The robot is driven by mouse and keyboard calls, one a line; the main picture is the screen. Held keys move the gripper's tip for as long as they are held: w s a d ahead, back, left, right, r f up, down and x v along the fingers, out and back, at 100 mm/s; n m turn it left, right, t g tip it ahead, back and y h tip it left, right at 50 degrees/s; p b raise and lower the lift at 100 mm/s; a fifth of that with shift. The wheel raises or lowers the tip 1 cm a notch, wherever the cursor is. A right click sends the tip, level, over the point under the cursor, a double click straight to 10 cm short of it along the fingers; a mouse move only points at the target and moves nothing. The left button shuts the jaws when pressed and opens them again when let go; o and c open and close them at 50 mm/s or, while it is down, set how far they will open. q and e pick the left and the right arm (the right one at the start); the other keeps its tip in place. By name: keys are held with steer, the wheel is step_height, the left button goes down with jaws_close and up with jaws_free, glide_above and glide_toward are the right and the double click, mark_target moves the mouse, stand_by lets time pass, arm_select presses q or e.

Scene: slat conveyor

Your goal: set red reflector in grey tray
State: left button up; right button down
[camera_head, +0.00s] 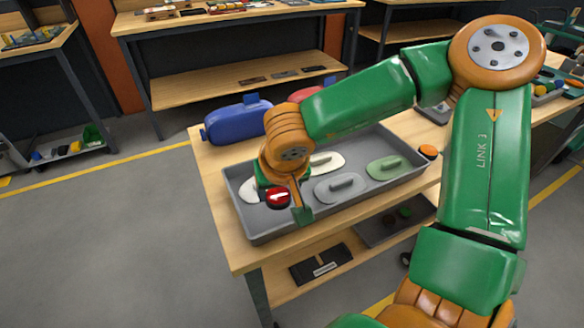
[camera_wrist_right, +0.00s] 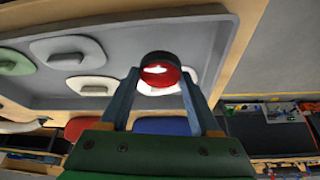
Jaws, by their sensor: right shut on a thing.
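My right gripper (camera_head: 287,198) is shut on the red reflector (camera_head: 277,198), a round red piece with a dark rim and a white mark. The gripper points down over the left end of the grey tray (camera_head: 258,226). In the right wrist view, the reflector (camera_wrist_right: 160,74) sits between the two blue fingers (camera_wrist_right: 159,76), in front of the tray (camera_wrist_right: 125,30). I cannot tell whether it touches the tray floor. My left gripper is not in view.
The tray holds a grey handled plate (camera_head: 338,188), a green one (camera_head: 385,167) and white ones (camera_head: 326,161). A blue case (camera_head: 238,120) and a red case (camera_head: 306,95) lie behind it. An orange round piece (camera_head: 428,151) is beside its right end.

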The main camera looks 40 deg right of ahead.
mark_target(280, 198)
step_height(280, 198, down, 3)
steer(key=shift+b, duration=0.85)
steer(key=shift+d+f, duration=0.1)
steer(key=shift+f, duration=0.2)
steer(key=shift+d+r, duration=0.1)
steer(key=shift+r, duration=0.15)
steer(key=shift+f, duration=0.25)
steer(key=shift+c, duration=0.6)
jaws_free()
steer(key=shift+r, duration=0.1)
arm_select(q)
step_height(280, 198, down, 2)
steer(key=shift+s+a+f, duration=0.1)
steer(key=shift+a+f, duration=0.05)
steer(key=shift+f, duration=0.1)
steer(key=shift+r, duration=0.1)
arm_select(e)
steer(key=shift+r, duration=0.1)
arm_select(q)
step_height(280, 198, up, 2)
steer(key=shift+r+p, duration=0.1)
steer(key=shift+p, duration=1)
arm_select(e)
steer(key=v, duration=1.2)
